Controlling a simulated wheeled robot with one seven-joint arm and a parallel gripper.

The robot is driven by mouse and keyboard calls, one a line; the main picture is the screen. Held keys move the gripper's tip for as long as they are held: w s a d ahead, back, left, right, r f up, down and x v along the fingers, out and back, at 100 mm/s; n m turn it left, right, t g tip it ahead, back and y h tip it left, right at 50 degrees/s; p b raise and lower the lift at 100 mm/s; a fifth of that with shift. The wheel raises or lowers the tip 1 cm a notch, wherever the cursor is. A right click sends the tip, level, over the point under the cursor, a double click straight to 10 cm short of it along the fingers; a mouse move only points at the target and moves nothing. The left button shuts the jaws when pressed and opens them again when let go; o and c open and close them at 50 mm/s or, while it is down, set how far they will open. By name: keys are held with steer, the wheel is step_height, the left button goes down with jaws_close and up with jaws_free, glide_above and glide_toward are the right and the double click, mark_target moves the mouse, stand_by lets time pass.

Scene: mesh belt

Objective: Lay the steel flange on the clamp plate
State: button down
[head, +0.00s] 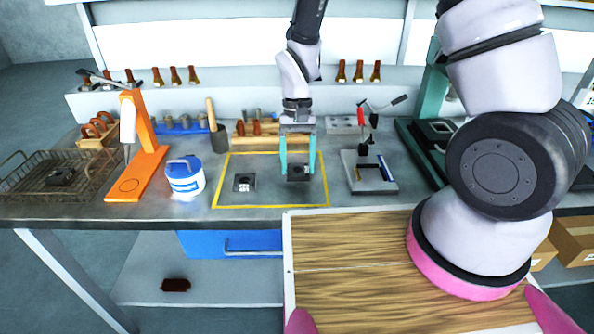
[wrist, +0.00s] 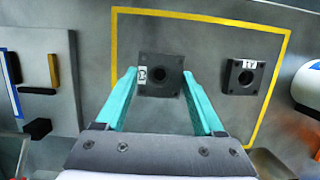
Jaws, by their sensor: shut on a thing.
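My gripper (head: 298,176) reaches down over the yellow-outlined area. Its teal fingers are shut on a dark square flange with a round hole (wrist: 161,75); a small white label sits on its edge. The held flange also shows between the fingers in the head view (head: 298,173), at or just above the table; I cannot tell which. A second, similar dark square piece (head: 244,183) lies apart to the left, and at right in the wrist view (wrist: 245,77). The grey clamp plate (head: 361,182), with a red-handled toggle clamp and blue strip, stands right of the outline.
A white-and-blue tub (head: 185,178), an orange stand (head: 148,160) and a wire basket (head: 40,180) stand left. A green machine (head: 428,135) stands right. Behind my gripper is a wooden rack (head: 262,141). Bare table lies between the outline and the clamp plate.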

steer(key=shift+f, duration=1.25)
steer(key=shift+f, duration=0.1)
jaws_free()
steer(key=w+d+r+t+y, duration=0.1)
steer(key=w+d+r, duration=0.1)
steer(key=r, duration=0.8)
steer(key=w+d+r+t, duration=0.1)
steer(key=w+d+r, duration=0.2)
steer(key=r, duration=0.7)
steer(key=s+d+r+m+t, duration=0.2)
steer(key=s+d+r+t, duration=0.2)
steer(key=d+r, duration=0.4)
steer(key=s+d+r+m+t, duration=0.1)
steer(key=s+d+r+t, duration=0.3)
steer(key=r, duration=0.7)
steer(key=s+d, duration=0.2)
steer(key=d, duration=0.1)
steer(key=shift+s+d+m+y, duration=0.25)
steer(key=shift+d+m+y, duration=0.1)
steer(key=shift+m+y, duration=0.05)
